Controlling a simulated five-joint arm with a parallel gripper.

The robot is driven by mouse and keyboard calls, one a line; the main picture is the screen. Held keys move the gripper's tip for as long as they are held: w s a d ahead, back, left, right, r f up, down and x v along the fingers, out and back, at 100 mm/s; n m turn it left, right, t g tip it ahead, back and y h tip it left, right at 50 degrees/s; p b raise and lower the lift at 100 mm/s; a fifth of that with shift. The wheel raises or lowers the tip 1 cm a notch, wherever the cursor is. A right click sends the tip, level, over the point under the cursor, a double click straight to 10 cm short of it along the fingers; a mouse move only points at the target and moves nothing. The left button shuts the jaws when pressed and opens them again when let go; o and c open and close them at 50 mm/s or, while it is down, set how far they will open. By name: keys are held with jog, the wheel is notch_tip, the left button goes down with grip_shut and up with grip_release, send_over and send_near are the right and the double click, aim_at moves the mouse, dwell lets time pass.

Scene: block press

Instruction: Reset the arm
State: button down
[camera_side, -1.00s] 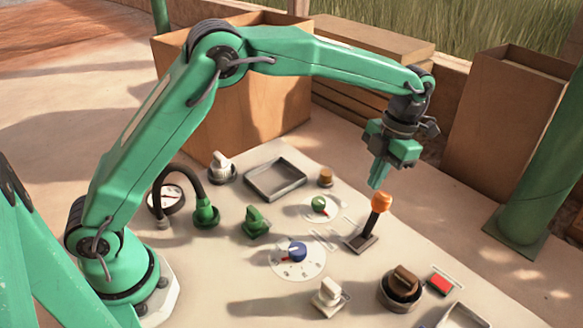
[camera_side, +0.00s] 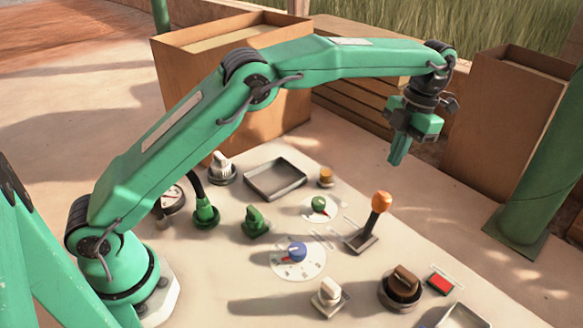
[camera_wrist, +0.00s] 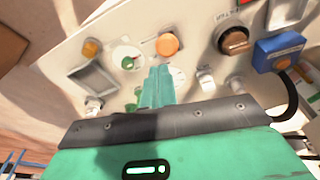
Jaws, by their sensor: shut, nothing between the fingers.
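My gripper (camera_side: 397,158) is shut and empty, with its green fingers pointing down above the far right edge of the panel (camera_side: 258,310). An orange-topped lever (camera_side: 381,201) stands below and to the left of the fingertips, apart from them. In the wrist view the shut fingers (camera_wrist: 157,72) point toward the orange lever top (camera_wrist: 167,44), with the pale panel around it. My arm reaches out over the panel in the side view. Nothing on the panel is held.
The panel carries a blue dial (camera_side: 297,252), a green switch (camera_side: 255,222), a brown knob (camera_side: 402,284), a red button (camera_side: 440,283) and an empty tray (camera_side: 276,179). Large boxes (camera_side: 505,135) stand behind. The wrist view also shows a blue plug (camera_wrist: 279,52) with a cable.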

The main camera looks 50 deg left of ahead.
jog(key=shift+w+r, duration=0.15)
jog(key=s+a+r+n+t+h, duration=0.1)
jog(key=s+a+r+n+t, duration=0.3)
jog(key=s+a+r+n, duration=1.1)
jog(key=s+a+f+n+t, duration=0.1)
jog(key=s+f+n, duration=0.3)
jog(key=s+n, duration=0.4)
jog(key=s+a+f+n+t, duration=0.2)
jog(key=s+f+n, duration=0.3)
jog(key=s+n, duration=0.4)
jog(key=n, duration=0.6)
jog(key=shift+a+f+t, duration=0.15)
jog(key=shift+f+t, duration=0.1)
jog(key=shift+t, duration=0.15)
